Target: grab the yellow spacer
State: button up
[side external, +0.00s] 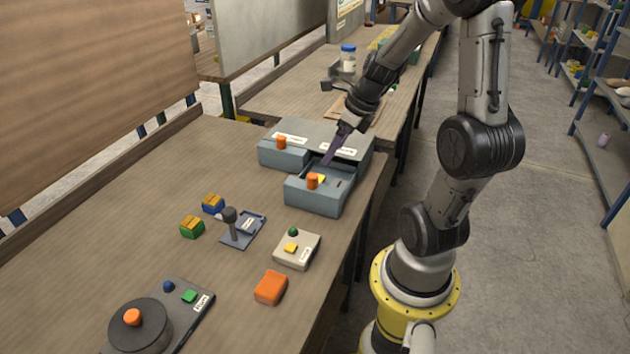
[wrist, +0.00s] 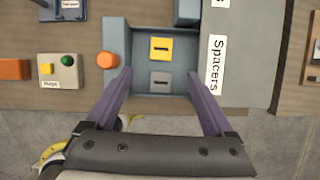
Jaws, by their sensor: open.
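The yellow spacer (wrist: 160,48) is a small square block with a dark slot, lying in the open drawer (wrist: 117,38). In the side external view the yellow spacer (side external: 322,179) shows just behind the drawer's orange knob. A grey slotted spacer (wrist: 160,82) lies beside it in the same drawer. My gripper (wrist: 159,71) is open, its two purple fingers spread wide and empty. In the side external view my gripper (side external: 330,156) reaches down over the open drawer. In the wrist view the yellow spacer appears ahead of the fingertips, apart from both.
The grey drawer cabinet (side external: 354,149) carries a "Spacers" label (wrist: 216,64). A second drawer with an orange knob (side external: 281,142) is closed at left. A button box (side external: 297,251), orange block (side external: 271,287), lever device (side external: 242,230) and round turntable (side external: 138,327) stand on the bench.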

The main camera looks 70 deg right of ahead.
jog(key=x, duration=1)
jog(key=shift+w+d+f, duration=0.1)
jog(key=shift+w+f, duration=0.05)
jog(key=shift+w, duration=0.1)
grip_shut()
dwell(0.3)
